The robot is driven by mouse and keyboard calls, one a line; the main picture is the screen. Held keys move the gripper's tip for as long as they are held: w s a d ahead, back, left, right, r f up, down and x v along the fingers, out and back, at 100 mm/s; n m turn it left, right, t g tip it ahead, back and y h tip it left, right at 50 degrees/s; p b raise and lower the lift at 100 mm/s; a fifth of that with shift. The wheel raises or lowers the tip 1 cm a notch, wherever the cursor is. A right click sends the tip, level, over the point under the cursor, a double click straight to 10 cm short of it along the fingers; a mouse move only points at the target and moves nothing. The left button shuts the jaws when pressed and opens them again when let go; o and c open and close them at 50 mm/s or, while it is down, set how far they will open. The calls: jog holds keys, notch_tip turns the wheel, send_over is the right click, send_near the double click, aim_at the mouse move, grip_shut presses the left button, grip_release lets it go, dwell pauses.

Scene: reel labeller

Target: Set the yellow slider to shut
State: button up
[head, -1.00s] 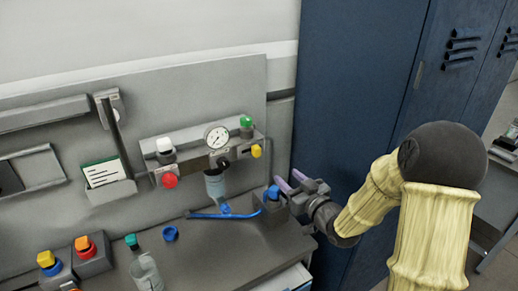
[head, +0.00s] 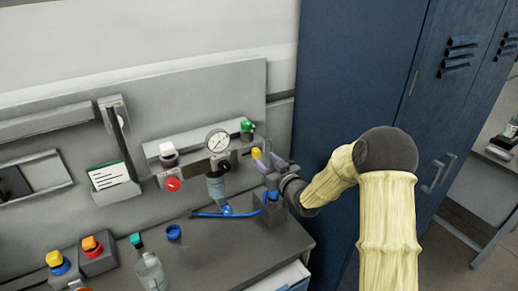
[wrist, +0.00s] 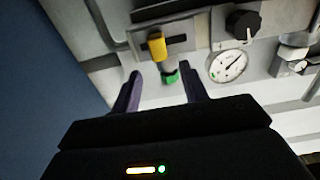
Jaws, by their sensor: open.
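The yellow slider (head: 256,153) is a small block at the right end of the grey panel unit in the head view. In the wrist view the yellow slider (wrist: 156,45) stands out from a plate with a dark slot. My gripper (head: 267,160) is open, with two purple fingers close by the slider's lower right in the head view. In the wrist view my gripper (wrist: 161,82) has nothing between its fingers that I can see held. The slider lies just beyond the fingertips, roughly in line with the gap. I cannot tell whether a finger touches it.
A green-capped knob (head: 246,125) and a round gauge (head: 218,141) are close to the slider. A red knob (head: 172,184) is further left. A grey block with a blue top (head: 271,206) stands under my gripper. A blue locker (head: 345,90) stands to the right.

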aim_at(258, 153)
jog(key=p+x, duration=0.2)
jog(key=x, duration=0.3)
jog(key=shift+w+a, duration=0.15)
jog(key=shift+w, duration=0.1)
jog(key=shift+c, duration=0.2)
grip_shut()
